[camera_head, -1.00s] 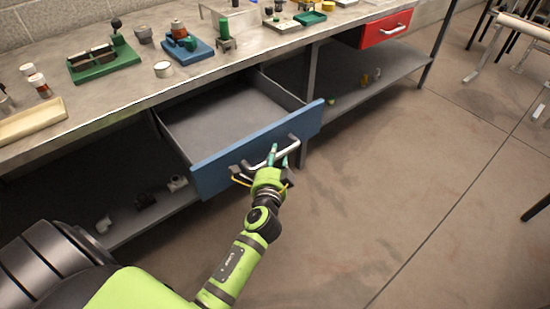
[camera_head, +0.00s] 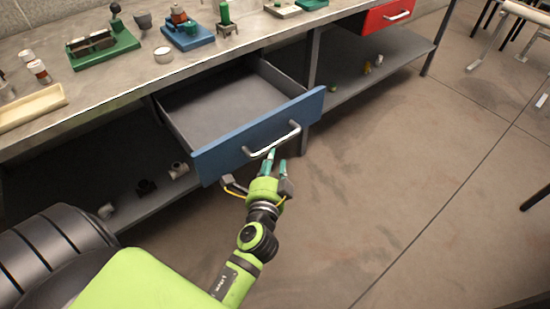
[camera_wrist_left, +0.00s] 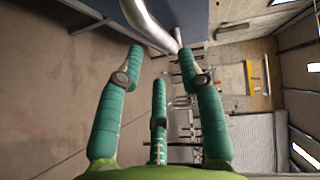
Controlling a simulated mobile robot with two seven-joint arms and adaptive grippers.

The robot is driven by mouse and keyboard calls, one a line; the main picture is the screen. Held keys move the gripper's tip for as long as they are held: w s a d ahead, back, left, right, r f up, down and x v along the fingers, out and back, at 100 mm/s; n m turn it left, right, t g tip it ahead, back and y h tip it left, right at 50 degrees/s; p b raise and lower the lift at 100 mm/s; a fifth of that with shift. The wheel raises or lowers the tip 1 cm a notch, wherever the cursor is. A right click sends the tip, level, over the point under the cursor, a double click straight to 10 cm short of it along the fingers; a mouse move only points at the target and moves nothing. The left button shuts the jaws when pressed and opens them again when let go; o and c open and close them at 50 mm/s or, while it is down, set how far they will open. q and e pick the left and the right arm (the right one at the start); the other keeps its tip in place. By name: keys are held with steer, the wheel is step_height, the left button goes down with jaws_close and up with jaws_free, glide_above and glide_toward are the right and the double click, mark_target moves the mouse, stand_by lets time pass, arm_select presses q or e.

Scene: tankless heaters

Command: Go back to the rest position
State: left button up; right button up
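My left gripper (camera_head: 275,163) is in front of the pulled-out blue drawer, just below its metal handle (camera_head: 272,143). In the left wrist view its teal fingers (camera_wrist_left: 160,80) are spread apart with nothing between them. The handle (camera_wrist_left: 150,25) shows there beyond the fingertips, and they look clear of it. The blue drawer front (camera_head: 240,140) sticks out from under the bench, and the drawer's inside is empty. My right gripper is in neither view.
The workbench top (camera_head: 120,90) holds several fixtures and parts. A lower shelf (camera_head: 150,200) carries small fittings. A red drawer (camera_head: 388,14) is at the back right. The floor (camera_head: 400,180) to the right is open.

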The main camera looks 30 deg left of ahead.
arm_select(q)
steer(key=s+d+f+n+g+h+p, duration=0.1)
steer(key=s+d+f+g+h, duration=0.1)
steer(key=f, duration=0.6)
steer(key=s+d+f+g+h+p, duration=0.1)
steer(key=d+f+h, duration=0.15)
steer(key=f, duration=0.55)
steer(key=s+d+f+n+g+h+p, duration=0.1)
steer(key=s+f+g, duration=0.2)
steer(key=s+f, duration=0.35)
steer(key=s+d+f+n+g+p, duration=0.1)
steer(key=s+f+n+g, duration=0.1)
steer(key=s+f, duration=0.45)
steer(key=s+a+f+n+g, duration=0.1)
steer(key=s+f+n+g, duration=0.1)
steer(key=s, duration=0.5)
steer(key=s+a+f+n+g+p, duration=0.1)
steer(key=s+a+f+g, duration=0.1)
steer(key=s+f, duration=0.3)
steer(key=s+a+f+n+g, duration=0.2)
steer(key=s+f, duration=0.2)
steer(key=s, duration=0.6)
steer(key=shift+s+f+n+h, duration=0.15)
steer(key=shift+f+n+h, duration=0.1)
steer(key=shift+n+h, duration=0.1)
